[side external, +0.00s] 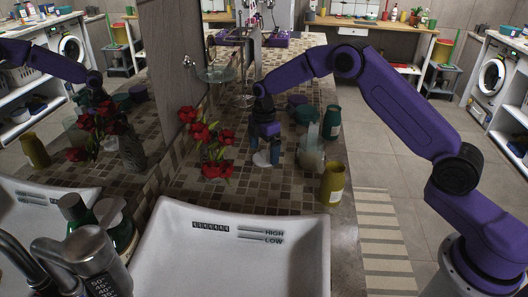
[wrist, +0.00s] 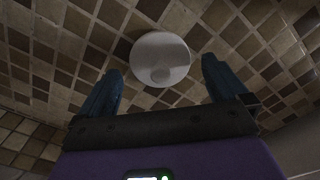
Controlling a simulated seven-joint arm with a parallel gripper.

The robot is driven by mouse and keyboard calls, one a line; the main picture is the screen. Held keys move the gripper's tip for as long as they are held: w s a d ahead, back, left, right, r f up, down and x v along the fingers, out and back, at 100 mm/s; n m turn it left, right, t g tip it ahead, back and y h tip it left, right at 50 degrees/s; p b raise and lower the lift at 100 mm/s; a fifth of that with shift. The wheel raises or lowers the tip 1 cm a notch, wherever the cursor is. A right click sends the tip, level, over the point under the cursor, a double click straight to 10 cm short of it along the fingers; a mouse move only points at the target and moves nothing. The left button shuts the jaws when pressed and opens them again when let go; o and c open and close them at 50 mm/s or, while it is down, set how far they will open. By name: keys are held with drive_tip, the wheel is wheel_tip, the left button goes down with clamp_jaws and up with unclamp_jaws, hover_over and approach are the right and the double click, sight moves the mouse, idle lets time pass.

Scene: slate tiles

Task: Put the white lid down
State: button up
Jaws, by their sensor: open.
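In the side view the lid (side external: 261,159) is small and partly hidden by the blue fingers of my gripper (side external: 265,153), which points down close to the tiled counter. My gripper is open. The lid appears to rest on the tiles, though its exact contact is hard to tell.
Red flowers (side external: 207,138) stand left of my gripper, beside the mirror. To the right are a cloudy glass jar (side external: 311,155), a green bottle (side external: 331,122) and an olive-yellow cup (side external: 332,184). A white sink (side external: 230,250) is in front. Some tiles between are clear.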

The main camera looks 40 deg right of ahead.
sight(264, 151)
wheel_tip(264, 151, up, 11)
idle(0.3)
drive_tip(key=s+a+r+m, duration=0.1)
drive_tip(key=s+a+r, duration=0.1)
drive_tip(key=s, duration=0.5)
drive_tip(key=s+a+r+m, duration=0.1)
drive_tip(key=s+a+r, duration=0.15)
drive_tip(key=s, duration=0.55)
drive_tip(key=s+a+r+m, duration=0.1)
drive_tip(key=s+a, duration=0.2)
drive_tip(key=s, duration=0.4)
drive_tip(key=s+d+f+m, duration=0.1)
drive_tip(key=s+d, duration=0.3)
drive_tip(key=s, duration=0.7)
drive_tip(key=s+d+f+m, duration=0.1)
drive_tip(key=s+d, duration=0.3)
drive_tip(key=s, duration=0.7)
drive_tip(key=shift+s+d+f, duration=0.2)
drive_tip(key=shift+s+d, duration=0.05)
drive_tip(key=shift+d, duration=0.05)
